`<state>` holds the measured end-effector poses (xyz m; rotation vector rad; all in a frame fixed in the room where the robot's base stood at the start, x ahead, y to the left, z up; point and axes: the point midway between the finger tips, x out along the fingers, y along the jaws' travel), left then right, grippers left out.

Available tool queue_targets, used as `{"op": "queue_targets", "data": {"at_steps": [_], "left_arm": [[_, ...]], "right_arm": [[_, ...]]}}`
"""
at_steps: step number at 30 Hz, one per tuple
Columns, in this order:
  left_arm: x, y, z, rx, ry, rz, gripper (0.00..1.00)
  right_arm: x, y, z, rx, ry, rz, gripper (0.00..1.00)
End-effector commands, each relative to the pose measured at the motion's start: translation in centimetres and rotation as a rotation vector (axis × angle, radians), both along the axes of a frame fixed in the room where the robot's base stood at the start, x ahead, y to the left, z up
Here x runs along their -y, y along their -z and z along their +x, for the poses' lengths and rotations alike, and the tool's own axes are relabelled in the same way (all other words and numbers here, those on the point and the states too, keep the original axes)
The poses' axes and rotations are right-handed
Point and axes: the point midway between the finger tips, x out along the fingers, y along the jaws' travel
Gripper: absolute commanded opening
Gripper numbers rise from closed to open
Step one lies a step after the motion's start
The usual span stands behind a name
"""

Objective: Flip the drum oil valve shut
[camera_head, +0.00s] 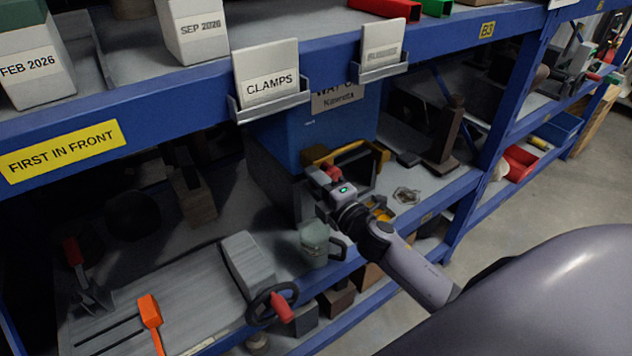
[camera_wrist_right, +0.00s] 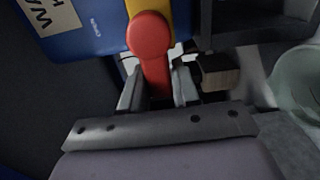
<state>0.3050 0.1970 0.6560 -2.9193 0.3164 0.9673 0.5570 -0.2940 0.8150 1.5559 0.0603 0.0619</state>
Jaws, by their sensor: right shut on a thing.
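A blue oil drum (camera_head: 345,120) with a white label stands on the middle shelf, under the upper shelf edge; it also shows in the right wrist view (camera_wrist_right: 90,42). Its valve has a yellow body (camera_wrist_right: 158,8) and a red lever (camera_wrist_right: 150,40). A small part of the red lever (camera_head: 333,171) shows in the head view. My right gripper (camera_head: 326,181) is at the drum's front. In the right wrist view its fingers (camera_wrist_right: 158,88) are shut on the red lever, one on each side. The left gripper is not in view.
A pale green jug (camera_head: 314,243) stands just below and left of my right gripper. The blue upper shelf beam (camera_head: 200,95), with a CLAMPS box (camera_head: 267,75), overhangs the work area. A grey vise-like block (camera_head: 248,265) sits at the lower left.

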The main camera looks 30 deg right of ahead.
Motion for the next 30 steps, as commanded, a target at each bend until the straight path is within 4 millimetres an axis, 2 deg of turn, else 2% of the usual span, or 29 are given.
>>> {"op": "queue_targets", "data": {"at_steps": [1, 3, 14, 30], "left_arm": [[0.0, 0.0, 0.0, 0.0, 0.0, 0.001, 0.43], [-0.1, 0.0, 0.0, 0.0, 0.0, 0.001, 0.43], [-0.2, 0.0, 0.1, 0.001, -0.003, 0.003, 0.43], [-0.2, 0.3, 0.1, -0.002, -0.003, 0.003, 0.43]], "right_arm": [[0.0, 0.1, 0.0, -0.003, -0.001, -0.006, 0.34], [0.0, 0.1, 0.0, -0.002, -0.001, -0.005, 0.51], [0.0, 0.1, -0.4, -0.002, 0.0, -0.002, 0.51], [0.5, 0.2, -6.5, -0.002, 0.0, -0.002, 0.51]]}}
